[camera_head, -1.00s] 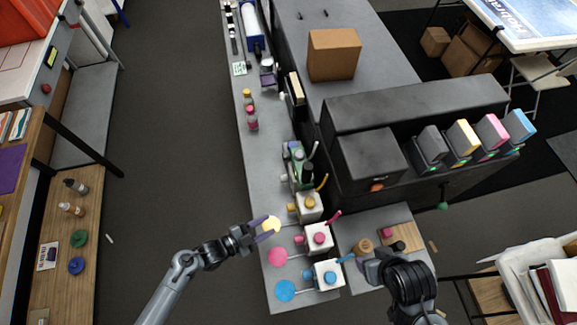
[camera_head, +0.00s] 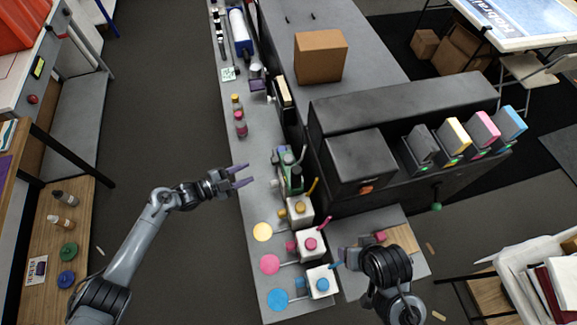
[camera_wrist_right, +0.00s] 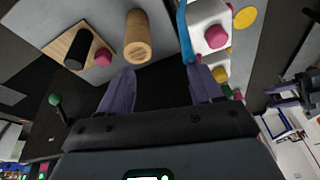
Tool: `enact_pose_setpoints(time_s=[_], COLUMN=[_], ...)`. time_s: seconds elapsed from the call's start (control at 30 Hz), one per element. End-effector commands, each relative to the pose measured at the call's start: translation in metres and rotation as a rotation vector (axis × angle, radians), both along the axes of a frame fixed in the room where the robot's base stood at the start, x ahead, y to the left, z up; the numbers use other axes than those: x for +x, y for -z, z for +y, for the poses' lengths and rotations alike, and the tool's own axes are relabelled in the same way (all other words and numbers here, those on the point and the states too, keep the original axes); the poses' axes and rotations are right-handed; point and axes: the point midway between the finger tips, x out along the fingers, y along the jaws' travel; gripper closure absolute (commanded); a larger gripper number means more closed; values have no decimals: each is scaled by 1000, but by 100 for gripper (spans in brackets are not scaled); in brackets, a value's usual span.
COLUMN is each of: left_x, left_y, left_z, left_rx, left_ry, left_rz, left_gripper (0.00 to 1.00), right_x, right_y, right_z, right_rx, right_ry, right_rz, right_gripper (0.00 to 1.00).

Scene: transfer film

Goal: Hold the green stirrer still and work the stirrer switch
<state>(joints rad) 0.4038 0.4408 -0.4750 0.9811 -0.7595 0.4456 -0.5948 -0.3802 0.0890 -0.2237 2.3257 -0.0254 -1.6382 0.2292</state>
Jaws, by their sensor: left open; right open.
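The green stirrer (camera_head: 290,172) stands on the narrow grey bench in the head view, behind the row of white boxes, with a dark upright part on it. Its switch is too small to make out. My left gripper (camera_head: 241,176) is open and empty, with its purple fingers pointing right toward the stirrer, a short gap to its left. My right gripper (camera_wrist_right: 160,90) is open and empty in the right wrist view.
White boxes with a yellow knob (camera_head: 299,208), a pink knob (camera_head: 311,244) and a blue knob (camera_head: 322,284) stand in front of the stirrer, beside coloured discs. Small bottles (camera_head: 240,124) stand farther back. A wooden cylinder (camera_wrist_right: 137,36) is near my right gripper. A large dark machine (camera_head: 355,160) borders the right.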

Motion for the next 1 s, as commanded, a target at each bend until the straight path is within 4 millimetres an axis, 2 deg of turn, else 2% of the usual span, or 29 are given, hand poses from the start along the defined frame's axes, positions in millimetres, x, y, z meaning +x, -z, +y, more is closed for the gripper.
enact_pose_setpoints(time_s=[0.03,0.27,0.5,0.73,1.0], left_x=[0,0,0,0,0], left_y=[0,0,0,0,0], left_z=[0,0,0,0,0], left_rx=[0,0,0,0,0], left_ry=[0,0,0,0,0], left_rz=[0,0,0,0,0], left_gripper=[57,57,57,57,57], right_x=[16,79,137,175,195], right_y=[-1,-11,-39,-69,-87], right_z=[14,78,133,162,173], right_rx=[17,59,22,-38,-78], right_ry=[22,160,311,445,532], right_rz=[1,33,23,-30,-79], right_gripper=[35,35,35,35,35])
